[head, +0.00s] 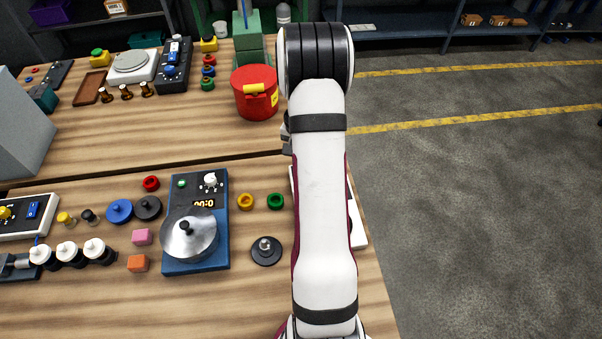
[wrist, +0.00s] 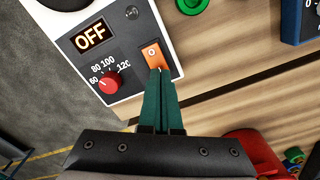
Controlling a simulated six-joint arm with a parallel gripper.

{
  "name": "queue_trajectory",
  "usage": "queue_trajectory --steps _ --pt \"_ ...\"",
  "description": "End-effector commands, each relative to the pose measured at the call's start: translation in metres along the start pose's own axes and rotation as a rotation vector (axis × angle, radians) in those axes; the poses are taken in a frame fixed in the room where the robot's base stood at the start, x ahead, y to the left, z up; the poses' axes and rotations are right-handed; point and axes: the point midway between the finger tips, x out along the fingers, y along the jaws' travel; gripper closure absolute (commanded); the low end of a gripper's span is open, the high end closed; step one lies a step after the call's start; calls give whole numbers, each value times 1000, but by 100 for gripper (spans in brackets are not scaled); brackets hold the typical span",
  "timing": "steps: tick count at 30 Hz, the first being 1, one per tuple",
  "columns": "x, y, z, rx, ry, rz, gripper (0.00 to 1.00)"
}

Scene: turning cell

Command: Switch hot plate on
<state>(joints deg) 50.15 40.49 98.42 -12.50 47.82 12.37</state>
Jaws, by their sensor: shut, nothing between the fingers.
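The hot plate is a white unit with a dark control panel (wrist: 105,50) in the wrist view. Its display (wrist: 93,35) reads OFF, and it has a red knob (wrist: 110,83) beside a temperature scale. An orange switch (wrist: 152,54) marked with a circle sits on the panel. My gripper (wrist: 161,72) is shut and empty, with its green fingertips at the lower edge of the switch; I cannot tell whether they touch it. In the head view only a white edge of the hot plate (head: 356,226) shows, with the rest hidden behind my arm.
A red pot (head: 255,92) stands on the table behind. Grey floor is open on the right.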

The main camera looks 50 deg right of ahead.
Motion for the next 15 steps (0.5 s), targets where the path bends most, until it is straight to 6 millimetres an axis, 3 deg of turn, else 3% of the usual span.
queue_trajectory --steps 15 --pt "8 0 0 0 0 0 100"
